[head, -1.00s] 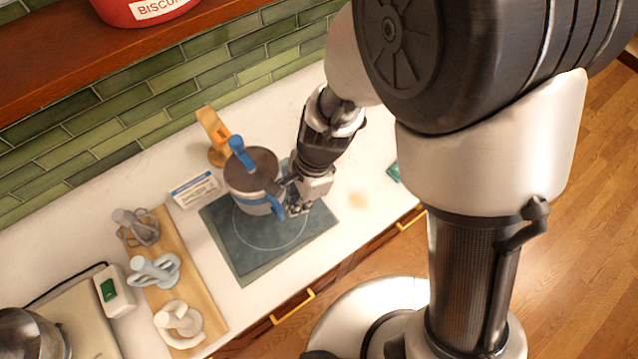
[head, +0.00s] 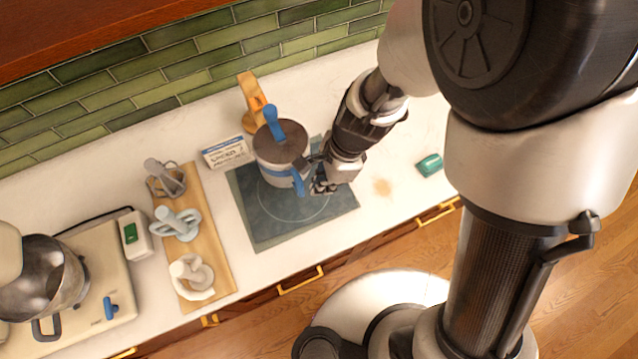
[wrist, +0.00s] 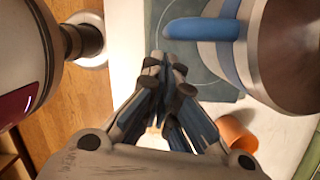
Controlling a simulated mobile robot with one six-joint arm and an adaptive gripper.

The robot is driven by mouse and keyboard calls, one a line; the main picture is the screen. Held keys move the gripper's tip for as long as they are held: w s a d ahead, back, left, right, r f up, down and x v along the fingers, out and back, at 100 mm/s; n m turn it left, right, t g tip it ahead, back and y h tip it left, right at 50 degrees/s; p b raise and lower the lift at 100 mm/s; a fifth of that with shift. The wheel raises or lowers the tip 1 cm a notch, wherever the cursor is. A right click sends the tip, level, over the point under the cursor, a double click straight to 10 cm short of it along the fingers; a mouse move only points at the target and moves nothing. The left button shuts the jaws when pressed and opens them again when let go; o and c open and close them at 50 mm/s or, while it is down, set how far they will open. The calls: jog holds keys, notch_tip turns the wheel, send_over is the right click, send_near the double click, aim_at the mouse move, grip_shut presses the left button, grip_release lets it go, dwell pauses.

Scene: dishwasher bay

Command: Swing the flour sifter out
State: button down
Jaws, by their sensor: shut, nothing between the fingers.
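The flour sifter (head: 272,167) is a pale grey canister with blue bands and a brown top, over the dark square mat (head: 262,222). A blue lever (head: 272,122) stands on its top, and a blue handle (head: 298,181) is on its side facing my gripper. My gripper (head: 320,187) is right beside the sifter, on its right. In the wrist view my gripper (wrist: 163,58) is shut and empty, with its tips just short of the blue handle (wrist: 198,29). The sifter's canister (wrist: 283,50) fills the upper right there. I cannot tell whether the gripper touches the sifter.
An orange upright (head: 250,100) stands behind the sifter, with a white label card (head: 226,153) left of it. A wooden board (head: 228,268) with mixer attachments and a stand mixer (head: 45,280) are farther left. A green item (head: 430,164) lies right; the counter around it is mostly clear.

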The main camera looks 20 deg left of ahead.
jog(key=w+d+p+v, duration=0.1)
jog(key=d+p+v, duration=0.1)
jog(key=v, duration=0.8)
jog(key=shift+w, duration=0.2)
